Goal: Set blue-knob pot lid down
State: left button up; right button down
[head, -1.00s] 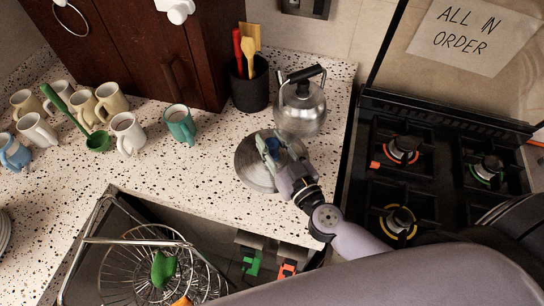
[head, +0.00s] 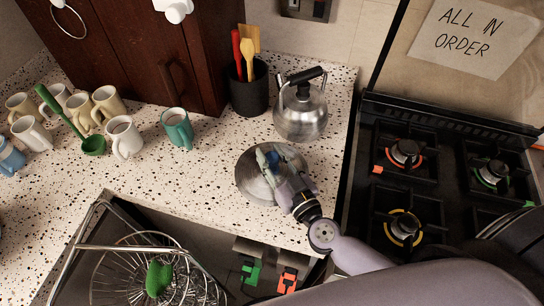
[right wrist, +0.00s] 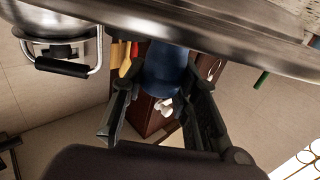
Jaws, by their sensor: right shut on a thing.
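The pot lid (head: 256,186) is a round, grey metal disc over the speckled counter, in front of the kettle. In the head view the right gripper (head: 270,164) is over the lid and hides most of the knob. It is shut on the knob. I cannot tell whether the lid touches the counter or hangs just above it. My left gripper is not in view.
A steel kettle (head: 301,116) stands just behind the lid; a dark utensil pot (head: 249,93) is behind left. A teal mug (head: 177,128) and several other mugs stand left. The sink (head: 215,240) is in front, the stove (head: 425,170) right. Counter left of the lid is clear.

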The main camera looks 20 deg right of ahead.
jog(key=c, duration=1.7)
grip_release()
jog(key=shift+s+f, duration=0.15)
jog(key=shift+f, duration=0.3)
jog(key=o, duration=0.5)
jog(key=shift+s+a+f, duration=0.1)
jog(key=shift+f, duration=0.1)
jog(key=shift+c, duration=0.2)
jog(key=shift+r, duration=0.2)
jog(key=shift+r+p, duration=0.35)
jog(key=shift+r, duration=0.1)
jog(key=s+d+b, duration=0.2)
jog(key=s+b, duration=0.1)
jog(key=s, duration=0.8)
jog(key=shift+s+d+r, duration=0.15)
jog(key=shift+d+r, duration=0.1)
